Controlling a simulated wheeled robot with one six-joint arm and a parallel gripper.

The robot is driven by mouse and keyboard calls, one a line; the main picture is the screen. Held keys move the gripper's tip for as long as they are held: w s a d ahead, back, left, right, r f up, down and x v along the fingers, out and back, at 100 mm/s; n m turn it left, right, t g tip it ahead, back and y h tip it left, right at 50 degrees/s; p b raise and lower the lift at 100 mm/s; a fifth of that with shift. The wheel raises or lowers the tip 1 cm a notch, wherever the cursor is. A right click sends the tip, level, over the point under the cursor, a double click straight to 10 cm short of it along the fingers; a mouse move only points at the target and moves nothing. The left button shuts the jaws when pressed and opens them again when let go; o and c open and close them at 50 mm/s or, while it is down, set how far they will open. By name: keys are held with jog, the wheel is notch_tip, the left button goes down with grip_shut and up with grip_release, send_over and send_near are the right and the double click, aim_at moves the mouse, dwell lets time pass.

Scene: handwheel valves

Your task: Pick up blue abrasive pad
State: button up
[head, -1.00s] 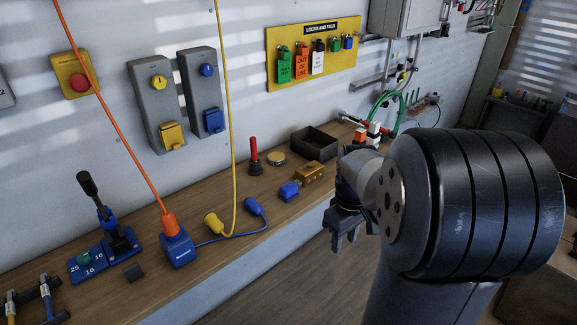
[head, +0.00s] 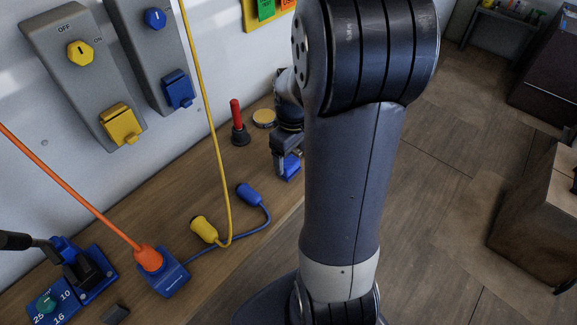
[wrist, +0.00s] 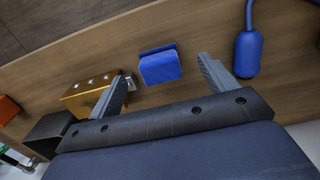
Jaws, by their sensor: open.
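The blue abrasive pad (wrist: 160,67) lies on the wooden bench. In the wrist view it sits between the tips of my open gripper (wrist: 161,71), with bare bench showing between it and each finger. The fingers do not touch it. In the head view my gripper (head: 284,150) is over the bench, close above the pad (head: 289,169), which is partly hidden by the gripper and arm.
A brass block (wrist: 90,94) with studs is beside the left finger, and a dark tray (wrist: 47,132) lies beyond it. A blue connector (wrist: 247,55) on a cable is near the right finger. A red-handled tool (head: 238,124) stands behind.

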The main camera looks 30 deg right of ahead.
aim_at(289, 161)
jog(key=f, duration=0.2)
jog(key=w+f, duration=0.1)
jog(key=f, duration=0.1)
jog(key=shift+w+a, duration=0.1)
jog(key=shift+w, duration=0.1)
jog(key=shift+f+p, duration=0.3)
jog(key=shift+f, duration=0.25)
jog(key=shift+c, duration=0.2)
jog(key=c, duration=1)
jog(key=shift+c, duration=0.2)
jog(key=shift+r, duration=0.15)
notch_tip(289, 161, up, 10)
jog(key=shift+f, duration=0.1)
